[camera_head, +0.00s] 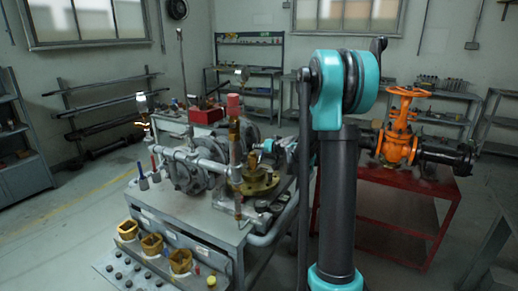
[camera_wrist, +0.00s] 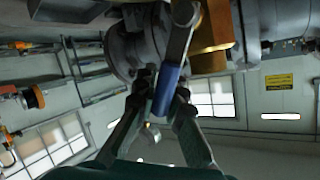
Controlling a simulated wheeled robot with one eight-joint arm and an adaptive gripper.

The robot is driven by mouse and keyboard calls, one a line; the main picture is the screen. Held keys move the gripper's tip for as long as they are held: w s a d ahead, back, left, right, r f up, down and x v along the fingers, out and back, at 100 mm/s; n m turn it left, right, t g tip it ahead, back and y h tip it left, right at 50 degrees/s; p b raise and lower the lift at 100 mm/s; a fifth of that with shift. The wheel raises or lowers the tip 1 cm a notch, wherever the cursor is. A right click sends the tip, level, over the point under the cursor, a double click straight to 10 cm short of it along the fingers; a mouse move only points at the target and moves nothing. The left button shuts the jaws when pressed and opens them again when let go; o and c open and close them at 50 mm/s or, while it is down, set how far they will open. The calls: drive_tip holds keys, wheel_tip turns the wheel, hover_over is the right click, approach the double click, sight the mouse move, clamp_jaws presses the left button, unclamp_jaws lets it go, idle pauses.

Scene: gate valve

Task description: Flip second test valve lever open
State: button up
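In the wrist view, a valve lever with a blue handle (camera_wrist: 167,88) and a bare metal arm runs up beside a brass body (camera_wrist: 211,35). My gripper (camera_wrist: 165,90) has its two fingers on either side of the blue handle. I cannot tell whether both fingers touch it. In the head view, my gripper (camera_head: 268,148) is small and partly hidden near the brass flanged fitting (camera_head: 258,182) on the bench. The lever at my gripper is not clear there.
The grey workbench (camera_head: 190,228) carries the pump and pipework (camera_head: 197,162), with several yellow cups (camera_head: 151,245) along its front. A red stand (camera_head: 388,190) with an orange gate valve (camera_head: 399,140) is at the right. Open floor (camera_head: 65,235) lies at the left.

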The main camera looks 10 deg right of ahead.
drive_tip(key=shift+s+a+r, duration=0.1)
clamp_jaws()
drive_tip(key=shift+s+a+r+n+t, duration=0.25)
drive_tip(key=shift+s+r+n+t, duration=0.1)
drive_tip(key=shift+n+t, duration=0.25)
drive_tip(key=shift+s+a+r+n+t, duration=0.2)
drive_tip(key=shift+s+a+n+t, duration=0.15)
drive_tip(key=shift+n+t, duration=0.3)
drive_tip(key=shift+s+a+r+n+t, duration=0.25)
drive_tip(key=shift+s+n+t, duration=0.2)
drive_tip(key=shift+n, duration=0.3)
drive_tip(key=shift+r, duration=0.1)
drive_tip(key=o, duration=0.6)
unclamp_jaws()
drive_tip(key=shift+s, duration=0.1)
